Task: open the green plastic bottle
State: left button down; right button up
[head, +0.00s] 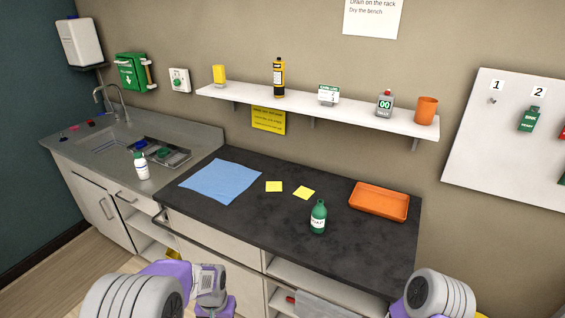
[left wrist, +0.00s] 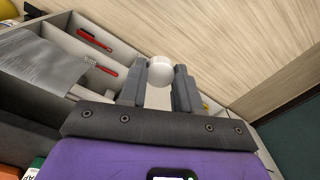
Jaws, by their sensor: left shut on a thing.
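The green plastic bottle (head: 318,218) stands upright on the dark bench top, near its front edge, with a white label facing me. Its top looks green and narrow; whether a cap is on it is too small to tell. My left gripper (left wrist: 160,78) is shut on a small round white thing (left wrist: 160,68), which looks like a cap. In the left wrist view it is in front of the bench, over open shelves and wooden floor, away from the bottle. In the head view its fingers are hidden. My right gripper is not in view; only part of that arm shows.
An orange tray (head: 379,203), yellow notes (head: 304,192) and a blue cloth (head: 220,182) lie on the bench. A white bottle (head: 141,167) stands by the sink (head: 110,140). A wall shelf (head: 320,114) holds several containers. The bench around the green bottle is clear.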

aim_at(319, 217)
jog(key=z, duration=1.3)
jog(key=i, duration=1.25)
jog(key=z, duration=0.1)
